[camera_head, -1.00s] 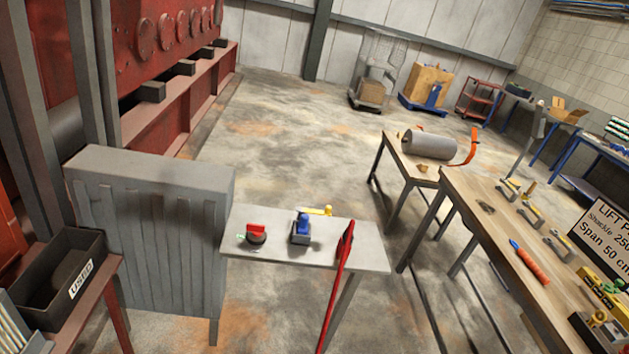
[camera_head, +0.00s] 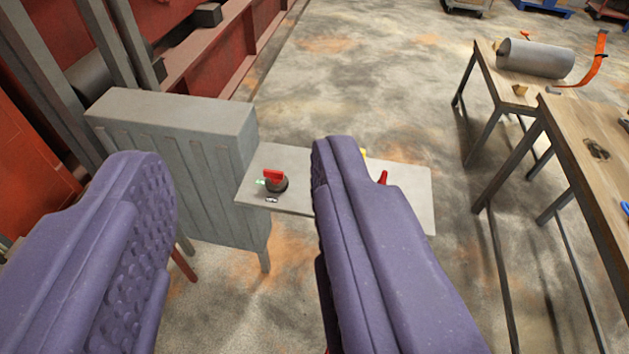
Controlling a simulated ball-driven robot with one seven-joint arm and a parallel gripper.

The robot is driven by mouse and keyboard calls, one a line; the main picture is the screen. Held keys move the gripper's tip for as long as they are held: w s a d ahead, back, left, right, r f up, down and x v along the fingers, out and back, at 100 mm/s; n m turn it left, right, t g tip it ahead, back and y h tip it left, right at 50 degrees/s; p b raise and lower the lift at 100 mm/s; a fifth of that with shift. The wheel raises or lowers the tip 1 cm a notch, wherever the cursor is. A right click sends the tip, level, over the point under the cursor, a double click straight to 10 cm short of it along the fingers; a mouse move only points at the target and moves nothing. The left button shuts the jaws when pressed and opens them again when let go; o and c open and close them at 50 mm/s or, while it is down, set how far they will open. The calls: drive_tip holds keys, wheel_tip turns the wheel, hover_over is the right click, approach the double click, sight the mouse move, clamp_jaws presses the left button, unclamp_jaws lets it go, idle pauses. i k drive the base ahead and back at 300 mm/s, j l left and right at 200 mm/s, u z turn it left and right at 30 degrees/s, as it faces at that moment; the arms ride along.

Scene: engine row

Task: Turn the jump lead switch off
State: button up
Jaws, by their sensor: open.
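A rotary switch with a red handle on a dark round base (camera_head: 274,182) sits on the left part of a small pale grey table (camera_head: 412,190). A small green spot shows at its left side and a small pale label lies in front of it. I take it for the jump lead switch. My gripper (camera_head: 238,175) is open and empty, its two purple padded fingers spread wide. The switch shows between the fingers, farther off and apart from them. The right finger hides the middle of the table, leaving only bits of a yellow thing and a red thing (camera_head: 383,177) visible.
A grey ribbed cabinet (camera_head: 185,118) stands against the table's left side. Wooden workbenches (camera_head: 575,135) stand to the right, one bearing a grey cylinder (camera_head: 535,58) and an orange strap (camera_head: 597,62). Open concrete floor (camera_head: 400,75) lies behind the table.

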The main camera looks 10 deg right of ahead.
sight(276, 177)
drive_tip(key=i+j, duration=0.2)
drive_tip(key=i, duration=0.25)
drive_tip(key=i+j, duration=0.2)
drive_tip(key=i, duration=0.2)
drive_tip(key=i+j, duration=0.2)
drive_tip(key=i, duration=0.25)
drive_tip(key=i+j, duration=0.2)
drive_tip(key=i, duration=0.2)
drive_tip(key=i+l+z, duration=0.05)
